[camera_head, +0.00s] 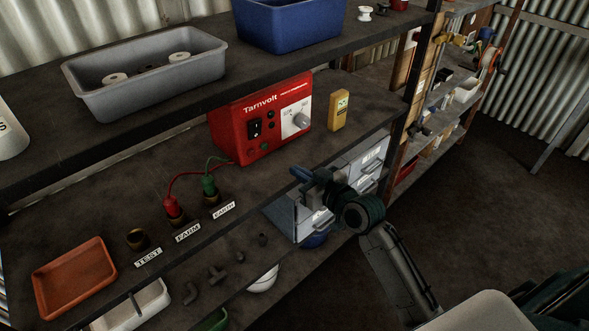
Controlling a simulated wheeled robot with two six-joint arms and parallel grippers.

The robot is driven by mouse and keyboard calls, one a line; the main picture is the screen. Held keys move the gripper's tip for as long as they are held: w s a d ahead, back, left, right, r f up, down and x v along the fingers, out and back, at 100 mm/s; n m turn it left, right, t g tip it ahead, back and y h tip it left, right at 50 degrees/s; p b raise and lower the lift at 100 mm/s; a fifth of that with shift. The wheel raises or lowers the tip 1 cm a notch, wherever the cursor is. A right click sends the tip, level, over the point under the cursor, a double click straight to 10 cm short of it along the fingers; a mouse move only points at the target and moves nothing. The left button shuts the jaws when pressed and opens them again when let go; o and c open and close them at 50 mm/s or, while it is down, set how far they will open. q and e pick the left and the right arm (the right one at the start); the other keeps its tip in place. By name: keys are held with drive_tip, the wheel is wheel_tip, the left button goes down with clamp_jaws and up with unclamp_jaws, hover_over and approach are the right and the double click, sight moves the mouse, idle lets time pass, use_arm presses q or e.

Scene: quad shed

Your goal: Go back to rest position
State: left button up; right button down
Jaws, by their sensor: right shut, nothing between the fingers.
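My right gripper (303,174) shows in the head view at the front edge of the middle shelf, below the red box and in front of the grey drawer unit. It is shut and empty. My right arm reaches up to it from the lower right. My left gripper is not in view. The red Tarnvolt box (262,122) stands on the shelf behind the gripper. A red plug (172,207) stands at the FARM label and a green plug (209,187) at the EARTH label, each with a lead running towards the red box.
A yellow device (339,112) stands right of the red box. A grey drawer unit (368,165) sits below the shelf. An orange tray (75,278) lies at the left. A grey bin (150,75) and a blue bin (285,38) stand on the upper shelf. Open floor lies at the right.

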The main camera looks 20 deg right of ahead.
idle(0.4)
drive_tip(key=shift+m+g+h, duration=0.5)
drive_tip(key=shift+m+h, duration=0.1)
drive_tip(key=shift+h, duration=0.1)
drive_tip(key=f, duration=0.2)
drive_tip(key=d+f, duration=0.1)
drive_tip(key=f, duration=0.2)
drive_tip(key=w+d+f, duration=0.1)
drive_tip(key=f, duration=0.2)
drive_tip(key=shift+f, duration=0.25)
drive_tip(key=s+d+f+m+g+h, duration=0.15)
drive_tip(key=s+f, duration=0.25)
drive_tip(key=f, duration=0.8)
drive_tip(key=s+d+f+g+h, duration=0.1)
drive_tip(key=s+d+f+g, duration=0.3)
drive_tip(key=f, duration=0.7)
drive_tip(key=s+f+m+g+h, duration=0.15)
drive_tip(key=s+f, duration=0.35)
drive_tip(key=f, duration=0.7)
drive_tip(key=s+f+g, duration=0.2)
drive_tip(key=s+f, duration=0.5)
drive_tip(key=s, duration=0.5)
drive_tip(key=s+f+g, duration=0.2)
drive_tip(key=s+f, duration=0.5)
drive_tip(key=s, duration=0.6)
drive_tip(key=s+f+g+h, duration=0.1)
drive_tip(key=s+f+g, duration=0.1)
drive_tip(key=s+f, duration=0.5)
drive_tip(key=s, duration=0.5)
drive_tip(key=shift+s+n, duration=0.4)
